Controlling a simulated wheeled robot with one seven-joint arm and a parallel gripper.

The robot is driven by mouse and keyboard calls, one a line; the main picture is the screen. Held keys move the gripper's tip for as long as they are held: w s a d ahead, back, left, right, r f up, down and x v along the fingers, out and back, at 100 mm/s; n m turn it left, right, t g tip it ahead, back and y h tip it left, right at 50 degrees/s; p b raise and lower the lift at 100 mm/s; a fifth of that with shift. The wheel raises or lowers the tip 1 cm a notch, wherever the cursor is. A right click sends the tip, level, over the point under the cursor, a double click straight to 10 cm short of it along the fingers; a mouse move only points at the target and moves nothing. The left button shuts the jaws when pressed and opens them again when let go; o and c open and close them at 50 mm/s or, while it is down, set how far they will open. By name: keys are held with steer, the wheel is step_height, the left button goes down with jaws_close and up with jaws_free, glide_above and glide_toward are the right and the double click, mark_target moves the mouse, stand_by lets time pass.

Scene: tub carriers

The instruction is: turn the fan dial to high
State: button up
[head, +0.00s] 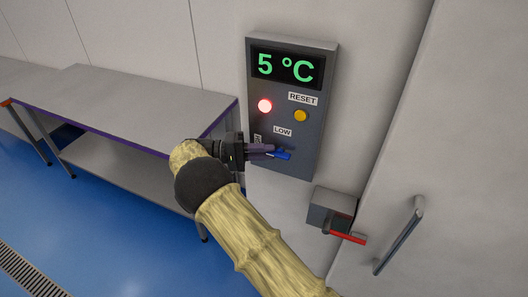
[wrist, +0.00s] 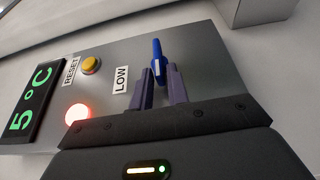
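The fan dial is a blue lever-shaped knob (head: 284,155) low on the grey control panel, below the LOW label (head: 283,131). It also shows in the wrist view (wrist: 158,52). My gripper (head: 272,152) is at the dial, reaching in from the left. In the wrist view my gripper (wrist: 161,76) has its two fingers apart, one on each side of the dial's near end, with gaps visible. Another label (head: 258,139) is partly hidden by my gripper; I cannot read it fully. No HIGH label is readable.
The panel (head: 318,140) has a 5 °C display (head: 285,68), a lit red lamp (head: 265,106) and a yellow button (head: 301,116) under RESET. A grey box with a red lever (head: 346,237) sits below right, near a door handle (head: 398,238). A metal table (head: 130,100) stands left.

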steer(key=shift+o, duration=1.1)
steer(key=shift+a+f, duration=0.1)
steer(key=a+b, duration=0.3)
steer(key=a, duration=0.4)
steer(key=shift+s+a, duration=0.15)
steer(key=shift+a, duration=0.05)
steer(key=shift+d, duration=0.15)
